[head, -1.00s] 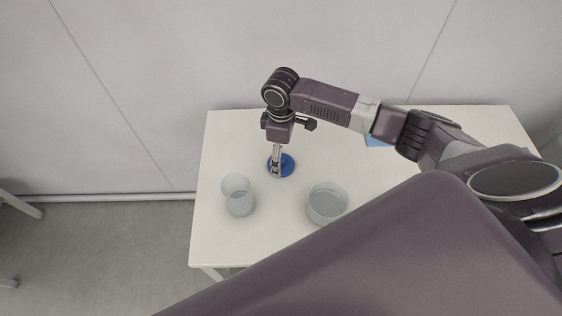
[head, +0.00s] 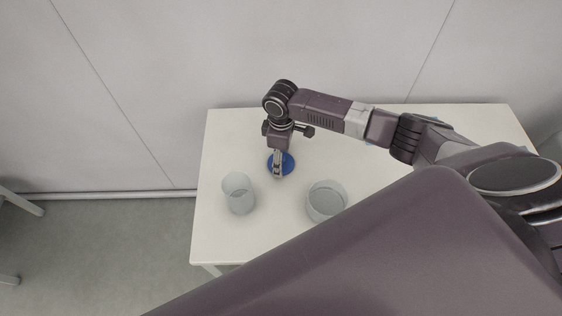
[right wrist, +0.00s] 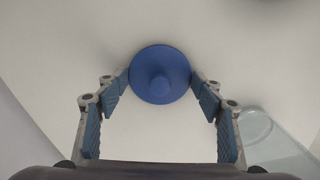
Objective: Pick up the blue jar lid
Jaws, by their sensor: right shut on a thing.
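The blue jar lid (head: 288,163) is a round disc on the white table, left of the table's middle. In the right wrist view the lid (right wrist: 160,62) shows a small raised knob at its centre. My right gripper (head: 278,174) reaches down to the lid from above. In the right wrist view its two blue-padded fingers (right wrist: 161,84) stand on opposite sides of the lid, closed on its edge. In the head view the gripper hides part of the lid, and I see no clear gap between lid and table. My left gripper is not in view.
A clear glass jar (head: 239,196) stands left of and nearer than the lid. A wider clear glass dish (head: 326,203) stands to the right. A small light-blue item (head: 370,144) is mostly hidden behind my right arm. The table's (head: 222,246) front left is clear.

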